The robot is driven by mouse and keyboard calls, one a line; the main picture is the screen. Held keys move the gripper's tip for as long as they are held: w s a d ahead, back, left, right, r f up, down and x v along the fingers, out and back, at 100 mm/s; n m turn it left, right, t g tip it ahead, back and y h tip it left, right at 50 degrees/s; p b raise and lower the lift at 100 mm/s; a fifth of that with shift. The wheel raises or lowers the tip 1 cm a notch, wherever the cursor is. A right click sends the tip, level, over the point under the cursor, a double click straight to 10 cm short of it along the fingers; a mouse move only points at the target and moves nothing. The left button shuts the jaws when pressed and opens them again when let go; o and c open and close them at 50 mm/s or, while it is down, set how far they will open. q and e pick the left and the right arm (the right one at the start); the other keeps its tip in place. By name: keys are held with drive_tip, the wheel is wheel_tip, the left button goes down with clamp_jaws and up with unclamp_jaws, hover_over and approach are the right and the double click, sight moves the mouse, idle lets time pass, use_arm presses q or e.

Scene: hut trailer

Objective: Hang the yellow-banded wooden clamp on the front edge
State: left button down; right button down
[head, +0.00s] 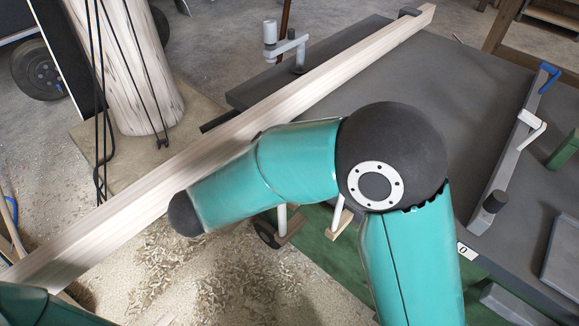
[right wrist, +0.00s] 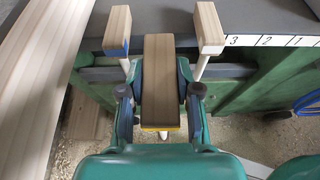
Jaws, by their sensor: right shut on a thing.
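In the right wrist view, the yellow-banded wooden clamp (right wrist: 161,70) sits between the fingers of my right gripper (right wrist: 161,92), which is shut on it. Its yellow band shows at the near end, and its brown wooden bar points toward the bench's front edge (right wrist: 235,58). Whether it touches the edge cannot be told. A blue-banded clamp (right wrist: 117,28) stands to its left and another wooden clamp (right wrist: 208,28) to its right, both at the edge. In the head view my right arm hides its gripper. My left gripper is not in view.
A long pale beam (head: 300,92) lies diagonally across the dark bench (head: 400,75). A grey metal clamp (head: 285,45) stands at the back, and a long bar with a blue handle (head: 520,130) lies to the right. A numbered strip (right wrist: 270,41) runs along the front edge.

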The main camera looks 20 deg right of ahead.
drive_tip(key=r+p+x, duration=0.1)
drive_tip(key=x, duration=1.2)
drive_tip(key=shift+d, duration=0.2)
drive_tip(key=shift+w, duration=0.1)
idle(0.4)
drive_tip(key=c, duration=0.7)
unclamp_jaws()
drive_tip(key=v, duration=1.2)
drive_tip(key=shift+f, duration=0.1)
